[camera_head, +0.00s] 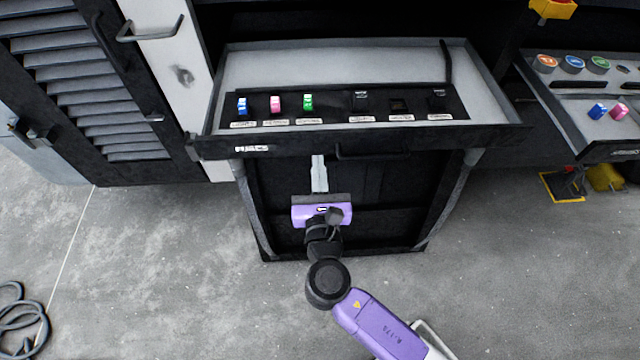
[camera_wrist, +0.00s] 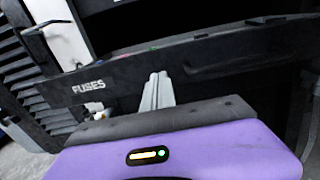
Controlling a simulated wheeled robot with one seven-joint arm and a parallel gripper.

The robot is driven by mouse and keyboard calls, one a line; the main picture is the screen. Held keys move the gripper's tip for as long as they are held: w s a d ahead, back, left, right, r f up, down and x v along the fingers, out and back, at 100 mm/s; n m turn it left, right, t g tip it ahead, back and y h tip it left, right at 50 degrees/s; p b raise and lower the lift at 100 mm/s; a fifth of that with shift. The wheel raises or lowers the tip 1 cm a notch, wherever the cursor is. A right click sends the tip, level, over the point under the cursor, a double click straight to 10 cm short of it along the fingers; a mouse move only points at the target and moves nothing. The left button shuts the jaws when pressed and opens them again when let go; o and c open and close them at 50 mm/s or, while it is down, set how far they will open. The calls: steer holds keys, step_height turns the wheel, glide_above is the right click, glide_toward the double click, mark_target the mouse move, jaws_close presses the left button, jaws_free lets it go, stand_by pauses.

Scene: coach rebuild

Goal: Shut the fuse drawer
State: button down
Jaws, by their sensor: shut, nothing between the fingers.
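The fuse drawer (camera_head: 490,133) stands pulled out, its grey tray open to view, with a dark front marked FUSES. In the wrist view its front (camera_wrist: 125,80) crosses the picture just beyond my gripper. Blue, pink and green fuses sit in the left slots of the drawer's black strip; the right slots look dark. A dark handle (camera_head: 375,153) is on the front, right of my gripper. My gripper (camera_head: 318,160) is shut and empty, its fingers pointing at the lower part of the drawer front, left of the handle. It also shows in the wrist view (camera_wrist: 158,80). I cannot tell whether the fingertips touch the front.
Another open tray (camera_head: 575,120) with round labels and blue and pink pieces stands at the right. A louvred door (camera_head: 85,85) and a white panel with a handle (camera_head: 165,80) are at the left. A hose (camera_head: 22,320) lies on the otherwise clear floor at the lower left.

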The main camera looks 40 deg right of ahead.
mark_target(312, 82)
steer(key=shift+x, duration=1.55)
steer(key=shift+w+d, duration=0.35)
steer(key=shift+w, duration=0.2)
steer(key=b+x, duration=0.3)
steer(key=x, duration=2.1)
steer(key=shift+w+d+f, duration=0.1)
steer(key=shift+d, duration=0.1)
steer(key=shift+w+d+b, duration=0.35)
steer(key=shift+w+b, duration=0.05)
steer(key=shift+w, duration=0.1)
steer(key=shift+w+r, duration=0.1)
steer(key=shift+r, duration=0.15)
